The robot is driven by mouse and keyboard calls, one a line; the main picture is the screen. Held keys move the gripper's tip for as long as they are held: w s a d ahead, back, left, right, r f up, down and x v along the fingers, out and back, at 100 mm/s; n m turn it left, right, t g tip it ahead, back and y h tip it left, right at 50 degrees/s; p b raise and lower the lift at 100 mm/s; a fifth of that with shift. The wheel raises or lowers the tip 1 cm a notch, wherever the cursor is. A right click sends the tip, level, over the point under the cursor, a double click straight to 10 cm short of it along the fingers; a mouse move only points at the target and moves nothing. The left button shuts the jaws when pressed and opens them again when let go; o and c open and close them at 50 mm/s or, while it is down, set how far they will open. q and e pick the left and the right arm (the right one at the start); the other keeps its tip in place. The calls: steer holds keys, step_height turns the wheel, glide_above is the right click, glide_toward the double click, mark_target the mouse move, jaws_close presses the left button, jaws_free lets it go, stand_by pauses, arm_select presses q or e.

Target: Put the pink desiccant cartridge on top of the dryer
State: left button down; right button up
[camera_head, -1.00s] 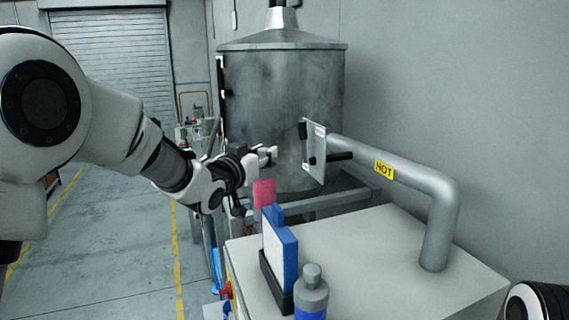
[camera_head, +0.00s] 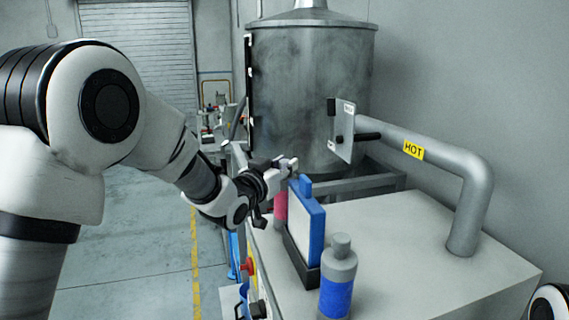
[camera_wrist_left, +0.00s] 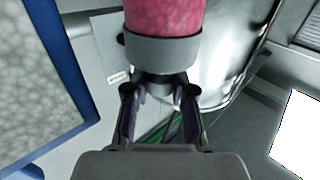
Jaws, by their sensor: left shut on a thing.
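The pink desiccant cartridge (camera_head: 280,206) shows in the head view as a pink strip, partly hidden behind the blue-framed panel. In the left wrist view the pink cartridge (camera_wrist_left: 165,15) has a grey collar and a narrower grey neck below it in the picture. My left gripper (camera_head: 288,168) is shut on this neck end, and its two fingers (camera_wrist_left: 160,100) show in the wrist view. The dryer's pale flat top (camera_head: 410,240) lies to the right. The cartridge is at its far left edge; I cannot tell whether they touch. My right gripper is out of view.
The blue-framed panel (camera_head: 308,225) stands in a black holder on the top, close to the gripper. A grey bottle with a blue label (camera_head: 338,280) is in front. A pipe marked HOT (camera_head: 440,160) crosses the back right. A metal hopper (camera_head: 310,90) stands behind. The right part is clear.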

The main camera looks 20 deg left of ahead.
arm_select(q)
steer(key=shift+w+d, duration=0.1)
steer(key=shift+d, duration=0.05)
steer(key=shift+f+b, duration=0.5)
steer(key=shift+b, duration=0.05)
steer(key=c, duration=0.9)
jaws_free()
steer(key=v, duration=1.2)
